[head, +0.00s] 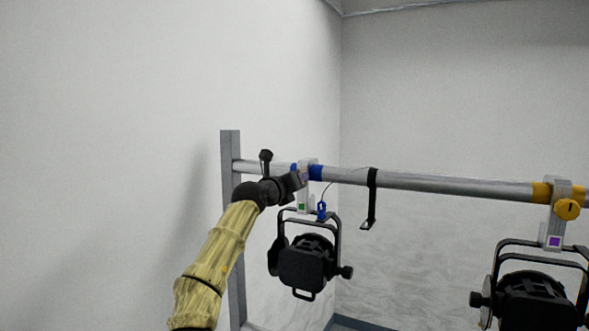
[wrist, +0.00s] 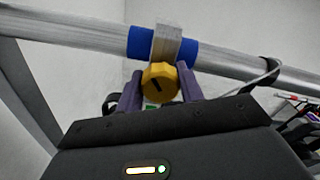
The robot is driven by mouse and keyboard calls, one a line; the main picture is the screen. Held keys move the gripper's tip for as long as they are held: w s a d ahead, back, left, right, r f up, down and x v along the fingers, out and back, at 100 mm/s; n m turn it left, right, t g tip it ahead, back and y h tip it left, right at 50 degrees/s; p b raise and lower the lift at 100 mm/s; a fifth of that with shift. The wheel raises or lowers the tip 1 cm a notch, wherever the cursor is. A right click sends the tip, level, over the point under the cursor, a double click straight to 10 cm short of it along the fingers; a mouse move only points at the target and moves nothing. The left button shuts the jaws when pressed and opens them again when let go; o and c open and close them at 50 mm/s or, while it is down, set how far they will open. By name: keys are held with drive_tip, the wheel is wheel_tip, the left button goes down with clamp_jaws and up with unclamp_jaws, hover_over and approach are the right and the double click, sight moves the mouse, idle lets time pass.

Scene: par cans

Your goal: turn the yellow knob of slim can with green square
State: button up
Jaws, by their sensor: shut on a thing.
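The slim can (head: 306,262) is black and hangs in a yoke from a clamp on the horizontal pipe, left of centre in the head view. A green square (head: 302,206) shows on its clamp; a sliver of the green square also shows in the wrist view (wrist: 151,107). The yellow knob (wrist: 160,83) sits on the clamp below the pipe, its dark mark slanting. My gripper (wrist: 159,90) has its purple fingers on both sides of the knob and is shut on it. In the head view my gripper (head: 298,181) hides this knob.
The pipe (head: 440,186) runs across at clamp height, with blue bands at this clamp. A grey post (head: 231,220) stands close at left. A black strap (head: 371,200) hangs right of the can. Another can (head: 537,300) with a purple square and yellow knob hangs at far right.

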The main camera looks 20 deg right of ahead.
drive_tip(key=shift+r+m+p, duration=0.25)
drive_tip(key=shift+m+p, duration=0.65)
drive_tip(key=shift+p, duration=1.35)
drive_tip(key=shift+f+p, duration=0.1)
drive_tip(key=shift+p, duration=0.25)
drive_tip(key=shift+f+m+p, duration=0.2)
drive_tip(key=shift+m+p, duration=0.3)
drive_tip(key=shift+p, duration=0.1)
drive_tip(key=o, duration=1)
drive_tip(key=b+v, duration=0.7)
drive_tip(key=v, duration=1)
drive_tip(key=shift+s+a+b, duration=0.15)
drive_tip(key=shift+b, duration=0.25)
